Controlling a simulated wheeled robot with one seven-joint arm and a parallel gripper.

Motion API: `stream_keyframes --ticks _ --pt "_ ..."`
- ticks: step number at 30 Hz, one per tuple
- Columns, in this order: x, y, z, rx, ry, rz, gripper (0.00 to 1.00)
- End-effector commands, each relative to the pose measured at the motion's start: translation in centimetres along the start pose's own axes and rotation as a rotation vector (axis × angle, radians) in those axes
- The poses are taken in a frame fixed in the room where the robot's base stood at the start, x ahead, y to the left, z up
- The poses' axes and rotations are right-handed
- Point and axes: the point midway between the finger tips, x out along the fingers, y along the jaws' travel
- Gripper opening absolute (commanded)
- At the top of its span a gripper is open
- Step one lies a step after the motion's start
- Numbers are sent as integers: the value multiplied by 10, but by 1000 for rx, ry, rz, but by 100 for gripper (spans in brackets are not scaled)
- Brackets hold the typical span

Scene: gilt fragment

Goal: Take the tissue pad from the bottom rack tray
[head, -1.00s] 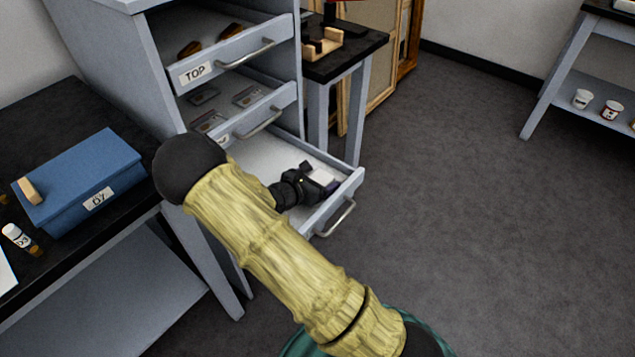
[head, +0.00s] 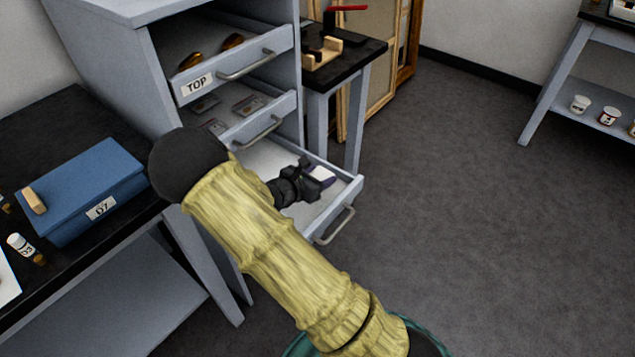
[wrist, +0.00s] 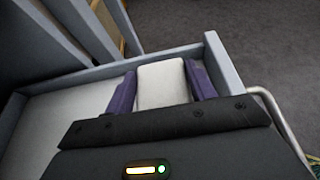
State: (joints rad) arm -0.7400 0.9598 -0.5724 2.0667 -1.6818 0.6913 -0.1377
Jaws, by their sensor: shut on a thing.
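The bottom rack tray (head: 338,208) is pulled out, low in the grey rack. My gripper (head: 321,174) is inside it, near its front right part. In the wrist view, a white tissue pad (wrist: 163,84) sits between the two purple fingers of my gripper (wrist: 162,82). The fingers are shut on its sides. The pad also shows as a small pale patch in the head view (head: 321,172). The tray's wall (wrist: 222,62) runs close beyond the fingers. I cannot tell whether the pad touches the tray floor. My yellow-sleeved arm covers part of the tray.
Above are the open middle tray (head: 262,118) with flat pieces and the TOP tray (head: 245,65) with brown items. A blue box (head: 85,185) is on the left bench.

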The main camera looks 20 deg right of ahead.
Motion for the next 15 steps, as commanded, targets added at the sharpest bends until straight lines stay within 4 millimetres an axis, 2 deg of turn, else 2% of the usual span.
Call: stream_keyframes --ticks 1,6,10,15 --pt "-6 0 14 5 0 1 34" --pt "-17 0 42 4 -1 1 34" --pt "-21 0 52 2 0 1 34" --pt "-22 0 53 -1 -1 0 34"
